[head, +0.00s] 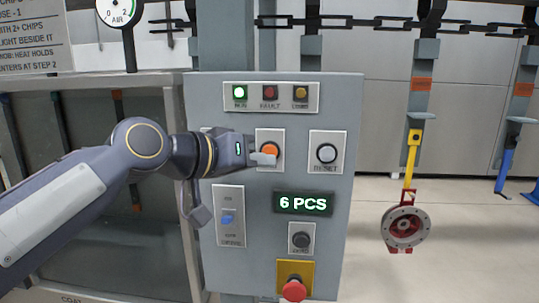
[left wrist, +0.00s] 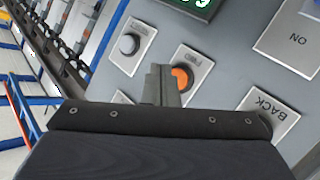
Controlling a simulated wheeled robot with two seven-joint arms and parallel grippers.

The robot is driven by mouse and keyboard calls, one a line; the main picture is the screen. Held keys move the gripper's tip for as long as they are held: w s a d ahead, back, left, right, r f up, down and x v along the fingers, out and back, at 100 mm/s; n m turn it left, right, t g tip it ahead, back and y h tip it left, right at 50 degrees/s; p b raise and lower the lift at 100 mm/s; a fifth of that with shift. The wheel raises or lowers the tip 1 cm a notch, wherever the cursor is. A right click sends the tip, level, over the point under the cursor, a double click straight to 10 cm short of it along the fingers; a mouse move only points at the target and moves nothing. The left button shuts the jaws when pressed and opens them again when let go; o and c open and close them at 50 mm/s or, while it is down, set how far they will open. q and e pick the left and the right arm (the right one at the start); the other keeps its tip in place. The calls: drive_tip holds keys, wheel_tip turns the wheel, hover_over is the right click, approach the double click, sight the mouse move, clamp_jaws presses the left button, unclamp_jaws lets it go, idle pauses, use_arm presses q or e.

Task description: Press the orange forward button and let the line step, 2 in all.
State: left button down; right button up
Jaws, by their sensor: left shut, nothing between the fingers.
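The orange forward button (head: 270,149) sits on a light square plate in the upper middle of the grey control panel (head: 340,250). My left gripper (head: 264,158) is shut and empty, with its fingertips over the lower left of the button in the head view. In the left wrist view the shut fingers (left wrist: 161,85) stand beside the orange button (left wrist: 181,79) and overlap its left edge. I cannot tell whether they touch or press it. The display (head: 303,203) reads 6 PCS. My right gripper is not in view.
A white reset button (head: 326,153), a dark button (head: 301,240), a blue switch (head: 228,219) and a red mushroom button (head: 294,290) share the panel. A green lamp (head: 239,93) is lit. Right of it, a yellow hook (head: 412,160) carries a round flanged part (head: 405,227).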

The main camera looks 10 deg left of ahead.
use_arm(q)
drive_tip(key=s, duration=0.3)
drive_tip(key=shift+s, duration=0.2)
idle(0.5)
drive_tip(key=s+a+f+n+g+y, duration=0.1)
drive_tip(key=s+a+f+y, duration=0.1)
drive_tip(key=s+a+f, duration=0.2)
drive_tip(key=s+a+f+n+g+y, duration=0.2)
drive_tip(key=s+a+f, duration=0.3)
drive_tip(key=s+f, duration=0.5)
drive_tip(key=s+a+f+n+g+y, duration=0.2)
drive_tip(key=s+a+f, duration=0.2)
drive_tip(key=f, duration=1.6)
drive_tip(key=s, duration=0.3)
drive_tip(key=shift+s+a, duration=0.3)
drive_tip(key=shift+s, duration=0.1)
idle(1.3)
